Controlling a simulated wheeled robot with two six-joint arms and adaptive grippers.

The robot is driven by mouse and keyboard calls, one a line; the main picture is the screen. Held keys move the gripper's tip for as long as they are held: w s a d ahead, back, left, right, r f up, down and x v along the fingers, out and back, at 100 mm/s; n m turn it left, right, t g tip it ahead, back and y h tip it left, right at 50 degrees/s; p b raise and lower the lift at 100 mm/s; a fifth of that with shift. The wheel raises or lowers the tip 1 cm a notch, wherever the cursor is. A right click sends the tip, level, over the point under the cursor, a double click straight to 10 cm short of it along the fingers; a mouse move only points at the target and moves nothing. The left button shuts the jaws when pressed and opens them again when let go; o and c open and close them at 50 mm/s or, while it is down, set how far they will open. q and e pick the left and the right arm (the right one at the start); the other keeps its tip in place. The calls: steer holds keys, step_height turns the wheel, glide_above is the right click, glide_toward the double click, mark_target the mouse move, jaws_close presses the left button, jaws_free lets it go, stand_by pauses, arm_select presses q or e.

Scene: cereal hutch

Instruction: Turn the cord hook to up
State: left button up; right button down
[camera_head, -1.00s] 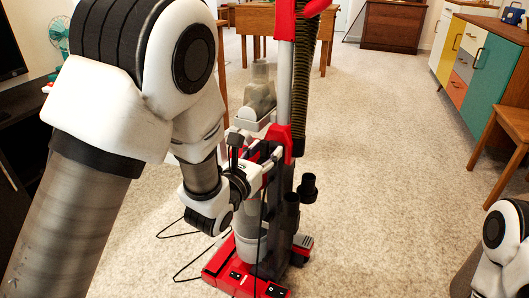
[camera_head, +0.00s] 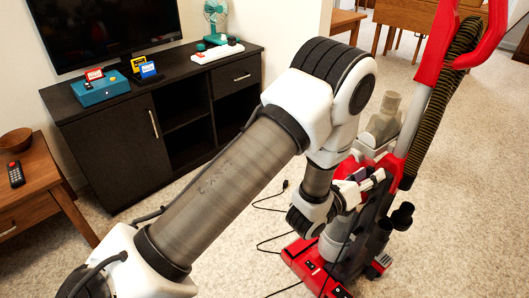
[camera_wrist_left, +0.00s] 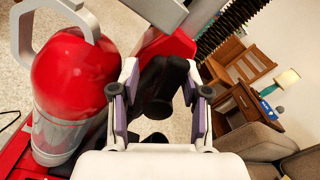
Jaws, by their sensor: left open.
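A red and grey upright vacuum cleaner (camera_head: 414,110) stands on the carpet at the right of the head view. My left gripper (camera_head: 378,180) is at the middle of its body, partly hidden by my own wrist. In the left wrist view the gripper (camera_wrist_left: 157,92) is open, with one finger on each side of a black rounded part (camera_wrist_left: 160,72). I cannot tell whether that part is the cord hook, or whether the fingers touch it. The cord hook is not clearly seen elsewhere. My right gripper is out of view.
The vacuum's red canister (camera_wrist_left: 75,72) with a pale handle is left of the fingers in the wrist view. A black cord (camera_head: 268,208) trails on the carpet. A dark TV cabinet (camera_head: 120,150) and a wooden side table (camera_head: 38,180) stand at left.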

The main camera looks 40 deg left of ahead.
arm_select(q)
step_height(320, 180, down, 5)
steer(key=d+n+b, duration=0.2)
steer(key=n+b, duration=0.2)
steer(key=n, duration=2.5)
steer(key=s+a+g+y+p, duration=0.1)
steer(key=s+a+g+p, duration=0.1)
steer(key=s+g+p, duration=0.3)
steer(key=s+a+n+g+y+p, duration=0.1)
steer(key=s+a+g+p, duration=0.2)
steer(key=s+p, duration=1)
steer(key=s+a+r+n+g+y+p, duration=0.1)
steer(key=s+a+g+p, duration=0.1)
steer(key=s+g+p, duration=0.5)
steer(key=s+p, duration=0.2)
steer(key=s, duration=0.4)
steer(key=shift+a+g, duration=0.3)
steer(key=shift+g, duration=0.1)
